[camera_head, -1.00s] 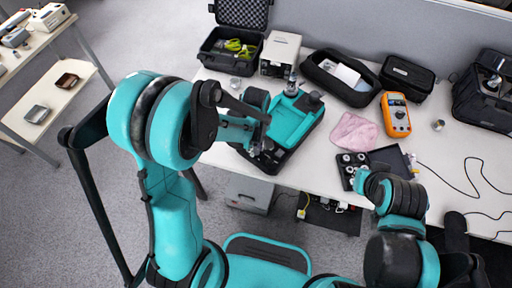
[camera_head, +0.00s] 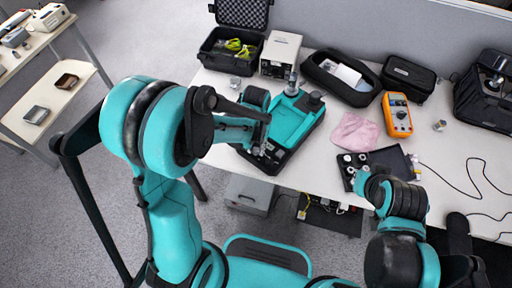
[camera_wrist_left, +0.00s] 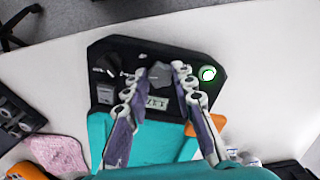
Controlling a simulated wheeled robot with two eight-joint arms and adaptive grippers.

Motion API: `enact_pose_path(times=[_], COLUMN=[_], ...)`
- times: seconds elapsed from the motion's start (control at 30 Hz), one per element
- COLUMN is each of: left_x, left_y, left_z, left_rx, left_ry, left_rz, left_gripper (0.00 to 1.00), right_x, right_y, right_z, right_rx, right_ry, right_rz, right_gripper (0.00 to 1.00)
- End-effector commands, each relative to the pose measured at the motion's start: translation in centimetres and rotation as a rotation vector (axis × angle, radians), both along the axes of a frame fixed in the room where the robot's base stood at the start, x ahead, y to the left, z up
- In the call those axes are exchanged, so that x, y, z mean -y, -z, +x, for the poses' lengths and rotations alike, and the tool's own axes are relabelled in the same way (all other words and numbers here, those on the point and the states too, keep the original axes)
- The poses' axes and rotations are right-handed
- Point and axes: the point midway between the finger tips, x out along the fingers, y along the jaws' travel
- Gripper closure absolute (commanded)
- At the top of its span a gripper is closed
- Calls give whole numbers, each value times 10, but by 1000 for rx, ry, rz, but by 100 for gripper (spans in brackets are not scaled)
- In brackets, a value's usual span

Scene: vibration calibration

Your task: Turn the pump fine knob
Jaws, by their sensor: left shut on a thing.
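The pump (camera_head: 296,118) is a teal and black unit on the white table in the head view. In the left wrist view its black front panel (camera_wrist_left: 190,58) shows a dark knob with a white mark (camera_wrist_left: 108,66) at left, a grey knob (camera_wrist_left: 160,78) in the middle, a green-lit button (camera_wrist_left: 208,73) at right and a small display (camera_wrist_left: 156,102). My left gripper (camera_wrist_left: 160,71) has its two fingers on either side of the grey knob, shut on it. In the head view my left arm partly hides this end. The panel labels are too small to read.
An open black case (camera_head: 232,48), a white box (camera_head: 280,54), a black pouch (camera_head: 340,77), a yellow multimeter (camera_head: 397,114) and a pink cloth (camera_head: 356,131) lie around the pump. Black cables (camera_head: 470,175) lie at right. Bare table shows left of the pump.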

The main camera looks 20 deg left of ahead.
Motion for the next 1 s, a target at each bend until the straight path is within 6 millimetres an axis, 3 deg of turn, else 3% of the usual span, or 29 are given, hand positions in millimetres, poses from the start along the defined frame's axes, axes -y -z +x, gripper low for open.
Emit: enact_pose_path(times=[0.5,1.0], left_x=[0,0], left_y=[0,0], left_z=[0,0], left_rx=[0,0], left_ry=[364,449], left_rz=[0,0], left_gripper=[100,100], right_x=[0,0], right_y=[3,3], right_z=[0,0], right_rx=[0,0], right_ry=[0,0], right_rz=[0,0], right_gripper=[100,100])
